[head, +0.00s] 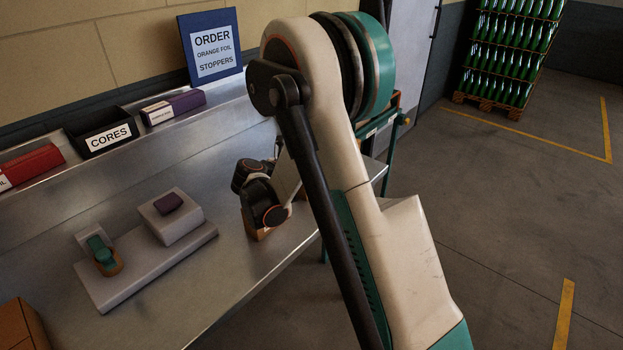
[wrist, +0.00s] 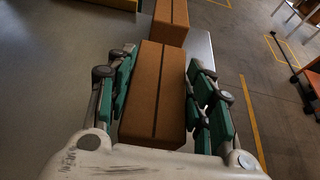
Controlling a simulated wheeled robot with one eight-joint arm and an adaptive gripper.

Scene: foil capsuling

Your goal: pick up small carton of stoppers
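A brown carton with a dark stripe along its top (wrist: 157,95) lies between the two fingers of my gripper (wrist: 163,88) in the wrist view. The green finger pads stand on either side of it, with a narrow gap showing at least on the right, so the gripper looks open around it. Contact on the left is hard to tell. In the head view my gripper (head: 262,208) is low at the bench's right edge, over a small brown carton (head: 261,232) that it mostly hides. No stopper label is readable on it.
A second brown carton (wrist: 171,14) stands just beyond in the wrist view. An order sign (head: 212,48) reads orange foil, stoppers.

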